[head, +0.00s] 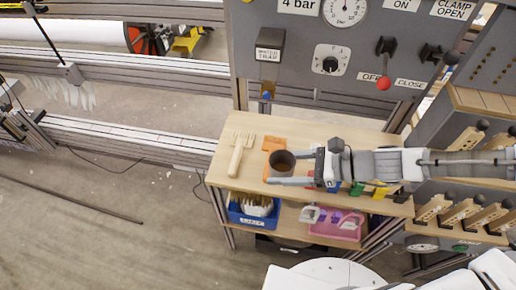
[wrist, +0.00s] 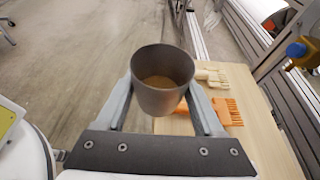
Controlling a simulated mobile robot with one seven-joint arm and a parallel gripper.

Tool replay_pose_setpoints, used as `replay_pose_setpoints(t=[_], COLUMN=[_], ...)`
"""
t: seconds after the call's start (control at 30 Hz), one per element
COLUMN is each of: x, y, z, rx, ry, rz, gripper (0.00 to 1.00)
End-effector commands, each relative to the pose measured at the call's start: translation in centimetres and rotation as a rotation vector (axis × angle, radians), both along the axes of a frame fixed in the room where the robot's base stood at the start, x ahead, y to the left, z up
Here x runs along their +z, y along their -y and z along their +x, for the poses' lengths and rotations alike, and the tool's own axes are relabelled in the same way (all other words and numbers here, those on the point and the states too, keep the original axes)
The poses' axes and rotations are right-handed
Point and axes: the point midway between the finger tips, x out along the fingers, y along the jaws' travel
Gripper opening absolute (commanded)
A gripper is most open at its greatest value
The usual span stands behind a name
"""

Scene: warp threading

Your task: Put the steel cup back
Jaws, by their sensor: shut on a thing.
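The steel cup (head: 281,162) is grey and open at the top, with a brown inside bottom showing. My gripper (head: 290,168) reaches in from the right and is shut on it, one finger on each side. In the wrist view the cup (wrist: 160,82) is between the two fingers, its mouth facing up toward the camera. The cup is over the wooden tabletop (head: 215,165), near its front part. I cannot tell whether its base touches the wood; the underside is hidden.
A wooden comb (head: 237,158) and an orange comb (head: 272,143) lie left of and behind the cup. A blue bin (head: 240,215) and a pink bin (head: 345,230) sit on the lower shelf. A grey control panel (head: 300,60) rises behind.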

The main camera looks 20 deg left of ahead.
Motion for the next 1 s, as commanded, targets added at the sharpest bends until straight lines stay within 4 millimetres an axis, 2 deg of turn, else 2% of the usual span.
replay_pose_setpoints(t=[0.1, 0.2, 0.5, 0.63, 0.87, 1.0], x=[0.1, -0.6, -4.7, -6.0, -6.9, -8.6], y=[-0.4, -1.4, -6.7, -8.5, -9.5, -9.6], z=[-0.2, 0.4, 4.3, 5.7, 6.7, 6.6], rx=[0.019, 0.025, 0.022, 0.022, 0.018, 0.018], ry=[0.001, -0.001, -0.001, 0.000, -0.001, -0.004], rz=[0.000, 0.003, 0.003, 0.001, 0.000, 0.002], gripper=[0.03, 0.03, 0.03, 0.03, 0.03, 0.03])
